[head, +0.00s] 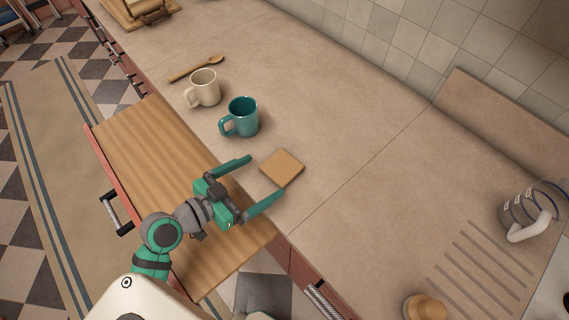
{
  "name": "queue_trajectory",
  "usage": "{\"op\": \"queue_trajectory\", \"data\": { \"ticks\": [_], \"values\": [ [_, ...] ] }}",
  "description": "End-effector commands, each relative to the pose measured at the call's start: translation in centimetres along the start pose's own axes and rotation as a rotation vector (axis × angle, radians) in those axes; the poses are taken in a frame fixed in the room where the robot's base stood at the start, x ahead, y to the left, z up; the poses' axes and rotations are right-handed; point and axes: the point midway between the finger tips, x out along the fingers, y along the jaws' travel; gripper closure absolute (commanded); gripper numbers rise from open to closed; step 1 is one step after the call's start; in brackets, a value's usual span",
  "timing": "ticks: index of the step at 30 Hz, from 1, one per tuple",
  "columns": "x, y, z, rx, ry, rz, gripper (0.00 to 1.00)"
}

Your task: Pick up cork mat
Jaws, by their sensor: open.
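The cork mat (283,167) is a small tan square lying flat on the beige counter (350,110), near its front edge. My green and grey gripper (266,180) is open and empty of any visible object. Its two fingers point toward the mat, one tip by the mat's far left side and the other by its near right corner. I cannot tell how high the fingers are above the counter. The whole mat shows, with at most a small part of its edge behind a fingertip.
A teal mug (241,118) stands close behind the mat, with a cream mug (204,88) and a wooden spoon (197,69) beyond. The counter right of the mat is clear up to the drain grooves (470,270).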

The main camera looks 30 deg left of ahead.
Motion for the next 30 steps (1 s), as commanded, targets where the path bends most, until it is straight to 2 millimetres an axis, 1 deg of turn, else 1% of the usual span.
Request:
{"op": "queue_trajectory", "data": {
  "ticks": [1, 8, 15, 18, 21, 27, 28, 29, 30],
  "values": [
    [0.6, 0.1, 0.0, 0.000, 0.000, 0.002, 0.06],
    [2.0, 0.3, -0.2, 0.001, 0.000, 0.005, 0.06],
    [5.2, 0.8, -0.8, 0.002, 0.001, 0.009, 0.06],
    [6.1, 0.8, -0.8, 0.002, 0.001, 0.008, 0.06],
    [6.5, 0.8, -0.8, 0.001, 0.001, 0.007, 0.06],
    [6.5, 0.8, -0.7, 0.001, 0.000, 0.005, 0.06],
    [6.5, 0.8, -0.7, 0.001, 0.000, 0.005, 0.08],
    [6.5, 0.8, -0.7, 0.001, 0.000, 0.005, 0.15],
    [6.5, 0.8, -0.7, 0.001, 0.000, 0.005, 0.25]
  ]
}}
